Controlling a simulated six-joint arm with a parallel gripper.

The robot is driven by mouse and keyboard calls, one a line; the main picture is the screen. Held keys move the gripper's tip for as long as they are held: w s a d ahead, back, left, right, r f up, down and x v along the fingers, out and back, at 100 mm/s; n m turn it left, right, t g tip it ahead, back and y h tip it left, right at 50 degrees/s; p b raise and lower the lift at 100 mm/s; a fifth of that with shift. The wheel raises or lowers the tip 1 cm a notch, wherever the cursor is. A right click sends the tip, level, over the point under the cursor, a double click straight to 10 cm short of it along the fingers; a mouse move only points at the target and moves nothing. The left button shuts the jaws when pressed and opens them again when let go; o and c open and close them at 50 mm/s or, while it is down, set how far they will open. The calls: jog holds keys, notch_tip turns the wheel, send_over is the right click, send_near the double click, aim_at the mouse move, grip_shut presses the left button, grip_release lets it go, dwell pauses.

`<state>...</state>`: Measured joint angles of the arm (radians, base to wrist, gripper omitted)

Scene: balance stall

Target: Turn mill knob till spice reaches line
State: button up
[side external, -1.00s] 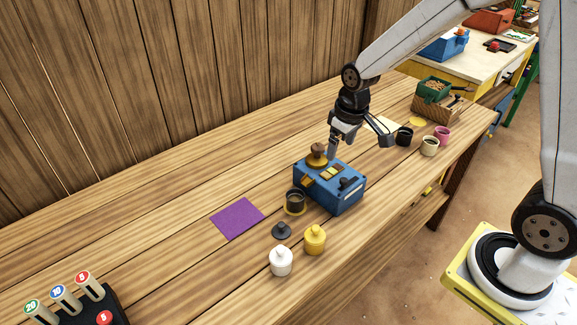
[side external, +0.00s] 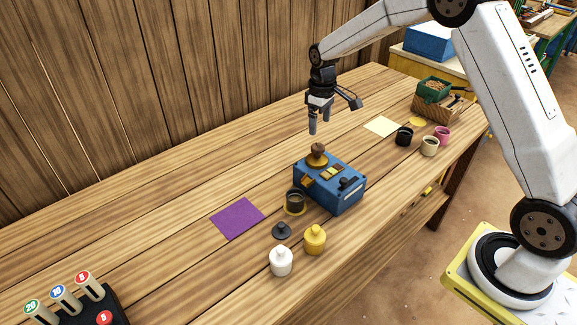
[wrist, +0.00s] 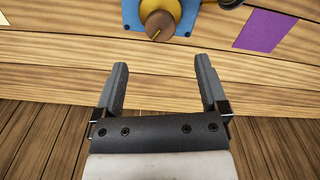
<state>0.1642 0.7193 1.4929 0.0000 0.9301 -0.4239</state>
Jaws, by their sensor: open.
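The blue mill box (side external: 338,196) stands on the wooden table. Its brown knob (side external: 318,151) sits on a yellow collar on top, at the box's back left corner. The knob also shows in the wrist view (wrist: 160,24), beyond the fingertips. My gripper (side external: 315,129) is open and empty, above the table and a little higher than the knob, not touching it. Its two fingers show apart in the wrist view (wrist: 162,65). A dark cup (side external: 295,197) stands on a yellow ring beside the box's left side. I cannot make out spice or a fill line in it.
A purple mat (side external: 238,218) lies left of the mill. A dark lidded piece (side external: 281,231), a white jar (side external: 281,262) and a yellow jar (side external: 315,240) stand in front. Cups, including a black one (side external: 404,136), and a basket (side external: 436,107) are at the right. The back left table is clear.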

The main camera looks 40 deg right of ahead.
aim_at(318, 146)
jog(key=shift+f, duration=0.1)
jog(key=shift+f, duration=3.8)
grip_shut()
